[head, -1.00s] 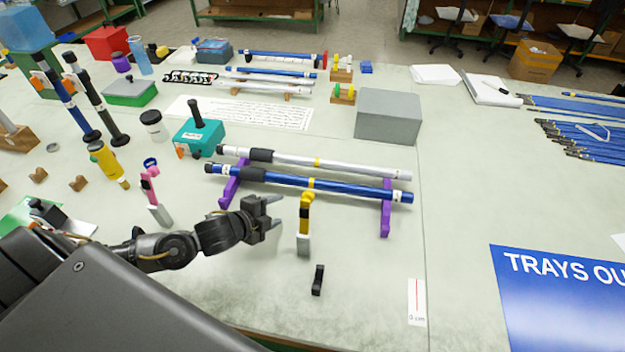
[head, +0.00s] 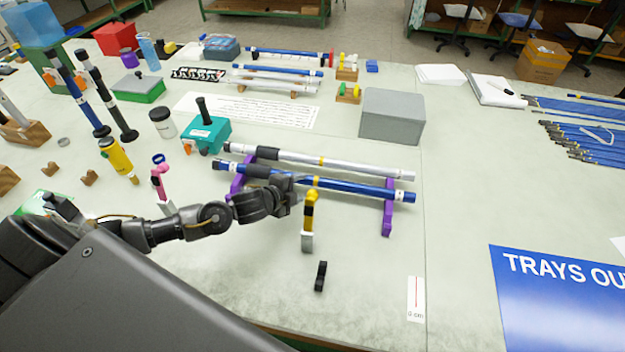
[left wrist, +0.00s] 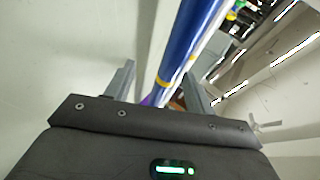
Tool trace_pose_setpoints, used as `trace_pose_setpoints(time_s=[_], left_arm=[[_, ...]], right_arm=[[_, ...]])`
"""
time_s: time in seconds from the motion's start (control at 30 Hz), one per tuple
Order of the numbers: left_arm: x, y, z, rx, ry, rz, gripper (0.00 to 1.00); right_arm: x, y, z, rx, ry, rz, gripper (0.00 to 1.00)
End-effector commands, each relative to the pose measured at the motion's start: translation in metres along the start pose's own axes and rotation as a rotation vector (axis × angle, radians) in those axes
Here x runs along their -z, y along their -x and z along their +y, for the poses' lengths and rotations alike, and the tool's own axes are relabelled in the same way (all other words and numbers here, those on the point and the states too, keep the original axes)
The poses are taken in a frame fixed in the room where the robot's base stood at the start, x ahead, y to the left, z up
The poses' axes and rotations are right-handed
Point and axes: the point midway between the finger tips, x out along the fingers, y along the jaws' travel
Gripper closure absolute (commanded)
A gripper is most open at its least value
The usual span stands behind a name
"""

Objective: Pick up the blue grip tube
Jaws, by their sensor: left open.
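The blue grip tube (head: 351,189), with a black grip at its left end and a yellow band, lies across two purple stands (head: 388,210). A silver tube (head: 365,168) with a black grip lies parallel behind it on the same stands. My left gripper (head: 302,185) is open at the blue tube, near its yellow band. In the left wrist view the blue tube (left wrist: 188,48) runs between the two open fingers (left wrist: 160,85), with its yellow band near them. Whether a finger touches it I cannot tell. My right gripper is not in view.
A small black clip (head: 320,275) lies nearer the front. A grey box (head: 391,116) stands behind the tubes. The table at front right of the stands is mostly clear.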

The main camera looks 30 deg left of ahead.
Motion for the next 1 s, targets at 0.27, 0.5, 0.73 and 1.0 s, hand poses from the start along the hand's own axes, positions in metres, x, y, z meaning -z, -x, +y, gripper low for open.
trace_pose_setpoints(time_s=[0.27, 0.5, 0.73, 1.0], left_arm=[[0.005, -0.033, -0.019, 0.000, 0.001, 0.000, 0.46], [0.004, -0.040, -0.017, 0.000, 0.001, 0.000, 0.46], [0.004, -0.040, -0.017, 0.000, 0.000, 0.000, 0.63], [0.004, -0.040, -0.017, 0.001, 0.001, 0.000, 0.96]], right_arm=[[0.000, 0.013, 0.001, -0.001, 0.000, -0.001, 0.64], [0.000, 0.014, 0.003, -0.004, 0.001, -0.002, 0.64], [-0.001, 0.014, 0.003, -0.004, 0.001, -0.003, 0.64], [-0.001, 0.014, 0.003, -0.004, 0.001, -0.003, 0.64]])
